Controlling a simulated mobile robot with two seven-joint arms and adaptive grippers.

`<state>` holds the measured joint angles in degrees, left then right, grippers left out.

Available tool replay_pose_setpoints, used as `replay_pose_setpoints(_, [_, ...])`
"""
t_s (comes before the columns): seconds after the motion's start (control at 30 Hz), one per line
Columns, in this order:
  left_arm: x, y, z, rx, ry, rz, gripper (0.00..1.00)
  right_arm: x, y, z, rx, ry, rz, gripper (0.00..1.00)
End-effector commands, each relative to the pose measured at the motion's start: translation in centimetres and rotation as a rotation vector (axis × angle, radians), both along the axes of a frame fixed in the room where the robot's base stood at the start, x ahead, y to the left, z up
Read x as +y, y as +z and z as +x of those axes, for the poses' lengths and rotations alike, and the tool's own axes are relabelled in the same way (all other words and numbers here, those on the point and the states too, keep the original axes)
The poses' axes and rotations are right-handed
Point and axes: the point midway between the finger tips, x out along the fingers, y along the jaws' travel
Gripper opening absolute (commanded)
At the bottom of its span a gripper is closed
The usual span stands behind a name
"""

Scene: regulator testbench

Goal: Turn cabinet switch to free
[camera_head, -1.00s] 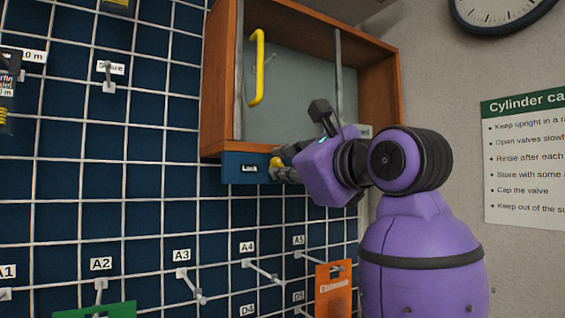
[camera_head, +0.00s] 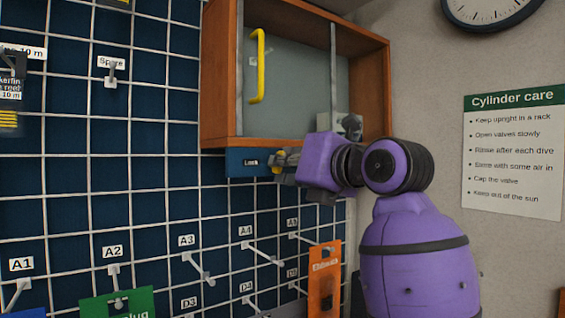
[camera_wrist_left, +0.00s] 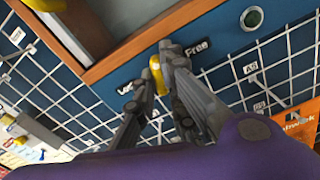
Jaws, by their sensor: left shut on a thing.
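The yellow cabinet switch (camera_head: 276,168) sits on the blue strip (camera_head: 236,169) under the wooden cabinet (camera_head: 219,80). It also shows in the left wrist view (camera_wrist_left: 157,76), between a partly covered "Lock" label (camera_wrist_left: 126,88) and a "Free" label (camera_wrist_left: 197,46). My left gripper (camera_head: 284,163) is shut on the switch; in the wrist view its fingers (camera_wrist_left: 164,72) lie on either side of it. In the head view the gripper hides part of the switch and the "Free" label, while "Lock" (camera_head: 251,162) is readable. The switch's exact angle is hard to tell. My right gripper is not in view.
The cabinet's front has a yellow handle (camera_head: 259,68). A wire grid with several hooks (camera_head: 200,268) covers the blue wall below and left. An orange item (camera_head: 323,280) hangs below my arm. A round, greenish fitting (camera_wrist_left: 252,18) sits right of "Free" in the wrist view.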

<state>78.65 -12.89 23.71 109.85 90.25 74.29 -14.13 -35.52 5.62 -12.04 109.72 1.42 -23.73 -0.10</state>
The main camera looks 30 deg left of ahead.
Motion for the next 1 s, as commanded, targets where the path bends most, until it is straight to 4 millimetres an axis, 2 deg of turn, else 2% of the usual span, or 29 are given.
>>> replay_pose_setpoints(0.5, [-0.08, 0.23, -0.05, 0.344, -0.002, 0.147, 0.0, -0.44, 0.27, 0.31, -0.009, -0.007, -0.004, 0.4])
replay_pose_setpoints(1.0, [-0.06, 0.25, -0.06, 0.429, -0.002, 0.184, 0.0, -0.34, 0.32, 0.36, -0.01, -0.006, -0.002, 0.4])
